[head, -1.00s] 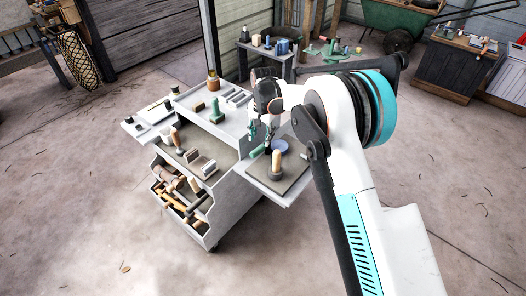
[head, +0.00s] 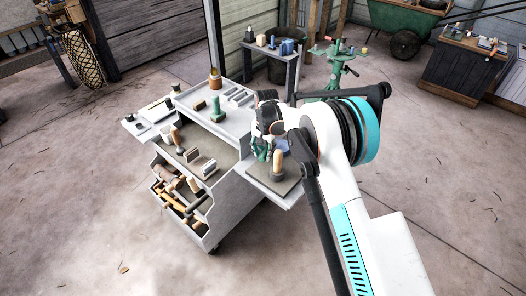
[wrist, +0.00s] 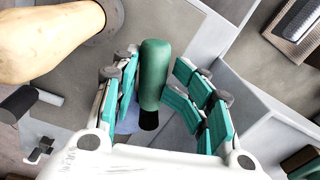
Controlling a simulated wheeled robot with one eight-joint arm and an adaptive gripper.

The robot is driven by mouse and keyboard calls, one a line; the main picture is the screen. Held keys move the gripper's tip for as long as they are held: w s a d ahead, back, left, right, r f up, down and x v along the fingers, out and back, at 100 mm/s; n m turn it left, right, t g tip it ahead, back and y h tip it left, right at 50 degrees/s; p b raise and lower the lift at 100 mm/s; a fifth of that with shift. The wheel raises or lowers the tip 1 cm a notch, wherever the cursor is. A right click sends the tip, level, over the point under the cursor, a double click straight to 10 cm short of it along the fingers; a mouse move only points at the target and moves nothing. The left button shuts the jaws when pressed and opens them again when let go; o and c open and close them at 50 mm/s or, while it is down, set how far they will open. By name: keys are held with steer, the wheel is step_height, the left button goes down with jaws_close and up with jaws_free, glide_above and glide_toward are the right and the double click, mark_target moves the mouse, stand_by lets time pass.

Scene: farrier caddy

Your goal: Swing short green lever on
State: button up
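The short green lever (wrist: 154,75) shows in the wrist view as a rounded green grip on a dark stem. It lies between the two fingers of my gripper (wrist: 160,85), with a narrow gap to the left finger and a wider one to the right. My gripper is open and does not appear to press on the lever. In the head view my gripper (head: 268,154) is low over the caddy's right side shelf (head: 287,190). The lever cannot be made out there, behind the gripper and arm.
A wooden-handled tool (head: 277,163) stands on the side shelf close to my gripper; its large handle (wrist: 45,40) fills the wrist view's upper left. A bluish item (head: 283,146) is behind it. The caddy's upper tray holds a green object (head: 216,110) and a jar (head: 214,82).

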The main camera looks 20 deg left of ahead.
jaws_close()
steer(key=shift+s+d, duration=0.1)
steer(key=shift+d+f+n, duration=0.1)
steer(key=shift+d+n, duration=0.45)
steer(key=shift+n, duration=0.35)
steer(key=o, duration=0.6)
jaws_free()
steer(key=shift+d, duration=0.1)
steer(key=shift+r, duration=0.6)
step_height(320, 180, up, 11)
steer(key=shift+d+f, duration=0.1)
steer(key=shift+d, duration=0.05)
